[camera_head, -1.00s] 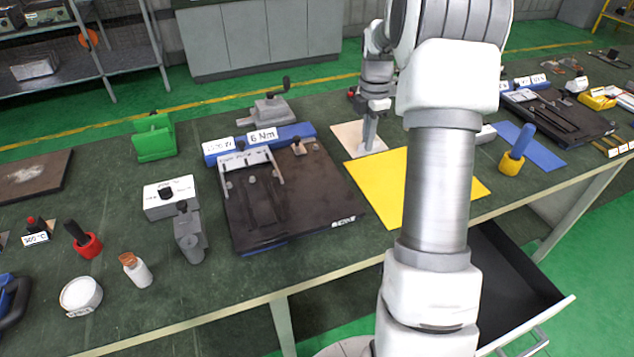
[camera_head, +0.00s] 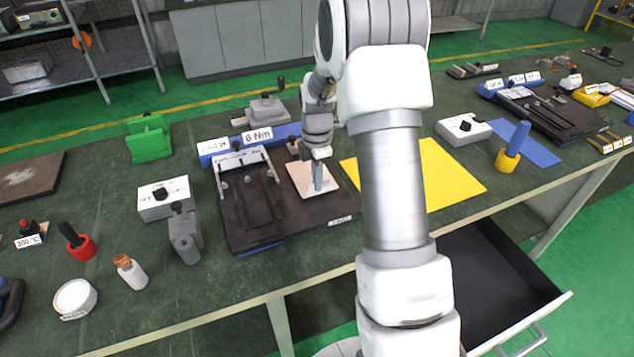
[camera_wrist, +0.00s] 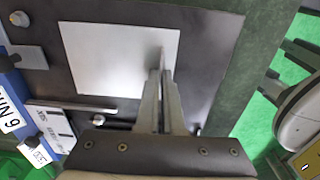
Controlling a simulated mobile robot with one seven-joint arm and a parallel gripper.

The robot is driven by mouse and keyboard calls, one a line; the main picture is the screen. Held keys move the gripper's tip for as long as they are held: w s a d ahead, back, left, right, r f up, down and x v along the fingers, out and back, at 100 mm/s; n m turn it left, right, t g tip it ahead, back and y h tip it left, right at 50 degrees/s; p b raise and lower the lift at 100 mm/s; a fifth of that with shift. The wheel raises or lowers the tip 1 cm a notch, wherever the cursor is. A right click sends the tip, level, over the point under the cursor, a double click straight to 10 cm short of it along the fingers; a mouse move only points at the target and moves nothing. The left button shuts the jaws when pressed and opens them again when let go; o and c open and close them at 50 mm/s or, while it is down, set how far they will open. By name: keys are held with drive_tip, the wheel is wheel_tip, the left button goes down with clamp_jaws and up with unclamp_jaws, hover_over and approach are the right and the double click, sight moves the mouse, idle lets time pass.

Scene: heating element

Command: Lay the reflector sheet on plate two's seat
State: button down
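The reflector sheet (camera_head: 302,179) is a thin pale square, also seen in the wrist view (camera_wrist: 108,62). My gripper (camera_head: 318,186) is shut on it; in the wrist view the fingers (camera_wrist: 161,76) are close together at the sheet's right side. The sheet is over the right part of a dark plate (camera_head: 290,224), which also shows in the wrist view (camera_wrist: 214,60). I cannot tell whether it touches the plate or hovers just above. The seat under the sheet is hidden. A clamp bar (camera_head: 241,166) stands on the plate's left part.
A blue bar (camera_head: 215,152) with a "6 Nm" label runs behind the plate. Another dark plate (camera_head: 553,113) is at the far right. An open drawer (camera_head: 500,285) is below the front edge.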

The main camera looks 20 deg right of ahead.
drive_tip(key=shift+f, duration=0.5)
drive_tip(key=shift+f, duration=0.2)
drive_tip(key=c, duration=1.1)
unclamp_jaws()
drive_tip(key=shift+o, duration=0.2)
drive_tip(key=shift+r, duration=0.1)
